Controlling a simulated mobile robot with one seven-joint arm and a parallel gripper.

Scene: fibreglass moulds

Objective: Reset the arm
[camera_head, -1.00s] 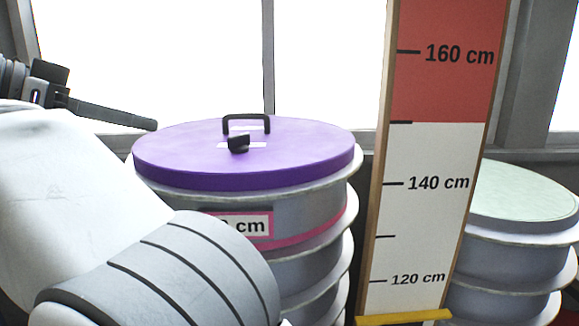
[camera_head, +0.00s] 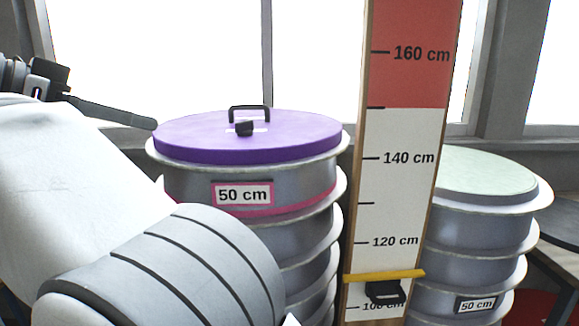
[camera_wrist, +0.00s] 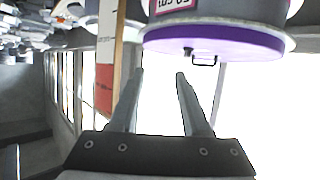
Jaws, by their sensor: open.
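My gripper (camera_wrist: 159,73) is open and empty in the wrist view, its two fingers apart with bright window light between them. In the head view a dark finger of my gripper (camera_head: 110,113) shows at the left, above my pale arm. A stacked grey mould with a purple lid (camera_head: 247,137) and a black handle stands behind my arm; its pink-edged label reads 50 cm. The purple lid also shows upside down in the wrist view (camera_wrist: 215,42), above and beyond the fingertips. My arm hides the lower left of that stack.
A tall height board (camera_head: 398,165) with a yellow slider (camera_head: 384,275) stands right of the purple-lidded stack. A second stack with a pale green top (camera_head: 480,172) is behind it. Bright windows line the back. A dark table edge (camera_head: 560,225) is at far right.

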